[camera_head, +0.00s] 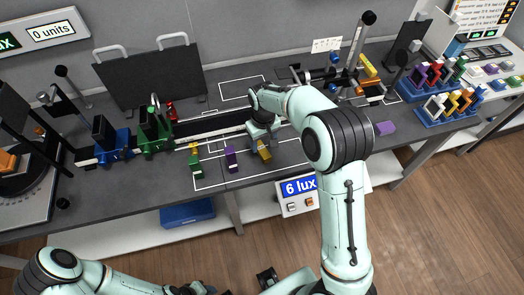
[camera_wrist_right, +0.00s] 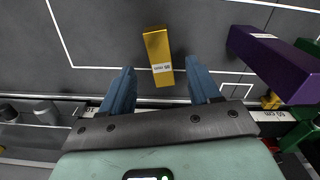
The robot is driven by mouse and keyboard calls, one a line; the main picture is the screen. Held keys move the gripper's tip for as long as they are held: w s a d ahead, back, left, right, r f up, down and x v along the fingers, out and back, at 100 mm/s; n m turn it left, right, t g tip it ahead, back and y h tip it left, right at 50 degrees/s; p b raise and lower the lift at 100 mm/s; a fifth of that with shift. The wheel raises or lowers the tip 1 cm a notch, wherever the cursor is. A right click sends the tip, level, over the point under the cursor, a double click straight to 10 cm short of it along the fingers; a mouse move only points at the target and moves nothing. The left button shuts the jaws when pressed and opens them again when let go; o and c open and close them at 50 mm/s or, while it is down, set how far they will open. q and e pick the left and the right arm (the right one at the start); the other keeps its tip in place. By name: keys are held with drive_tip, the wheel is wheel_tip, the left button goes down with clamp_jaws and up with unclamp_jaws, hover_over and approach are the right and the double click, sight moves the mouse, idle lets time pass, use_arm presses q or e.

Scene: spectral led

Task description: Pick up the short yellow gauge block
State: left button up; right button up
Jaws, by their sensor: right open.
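A yellow gauge block (camera_head: 264,151) with a white label stands on the dark bench, just in front of my right gripper (camera_head: 261,131). In the right wrist view the yellow block (camera_wrist_right: 157,45) lies ahead of and between the two blue fingers (camera_wrist_right: 158,68). The fingers are spread, with clear space on each side of the block and no visible contact. My left gripper (camera_head: 193,289) is at the bottom edge of the head view, partly cut off and far from the block; its jaws are unclear.
A purple block (camera_head: 231,159) and a green block (camera_head: 195,165) stand left of the yellow one. A rail with blue (camera_head: 110,143) and green holders (camera_head: 155,135) runs behind. My right forearm hides part of the bench.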

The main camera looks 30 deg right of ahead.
sight(263, 150)
wheel_tip(263, 150, down, 5)
drive_tip(key=shift+f, duration=0.1)
idle(0.3)
clamp_jaws()
